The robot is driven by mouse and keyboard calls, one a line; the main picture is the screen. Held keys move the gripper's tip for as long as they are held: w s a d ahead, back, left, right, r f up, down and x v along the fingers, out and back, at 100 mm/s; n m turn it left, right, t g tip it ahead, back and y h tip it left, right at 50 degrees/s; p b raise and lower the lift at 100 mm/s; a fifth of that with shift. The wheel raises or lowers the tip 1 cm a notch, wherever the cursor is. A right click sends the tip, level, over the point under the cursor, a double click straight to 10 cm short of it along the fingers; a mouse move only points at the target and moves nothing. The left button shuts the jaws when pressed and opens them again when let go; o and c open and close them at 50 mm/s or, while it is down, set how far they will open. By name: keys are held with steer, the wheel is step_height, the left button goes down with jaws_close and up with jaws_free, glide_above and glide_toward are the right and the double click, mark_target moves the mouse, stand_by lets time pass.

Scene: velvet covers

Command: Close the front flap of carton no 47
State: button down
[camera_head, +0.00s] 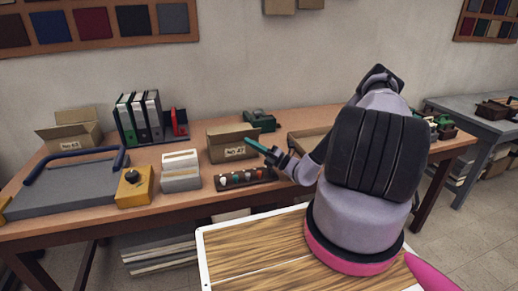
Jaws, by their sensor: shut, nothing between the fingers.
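Carton no 47 (219,154) is a small brown cardboard box on the workbench, near its middle. Its white label reads No 47 and faces me. The view is too small to tell how its front flap sits. My gripper (249,142) has teal fingers, pointing left and shut with nothing between them. Its tips overlap the carton's upper right front in the picture. I cannot tell whether they touch it. The fingers hide part of the carton's right side.
An open carton marked 63 (77,139) stands at the left, beside upright binders (140,118). A white card box (181,179), a yellow box (134,188) and a rack of small pegs (245,178) stand in front. A green device (260,121) is behind carton 47.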

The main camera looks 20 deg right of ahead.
mark_target(233, 133)
steer(key=shift+x, duration=1.85)
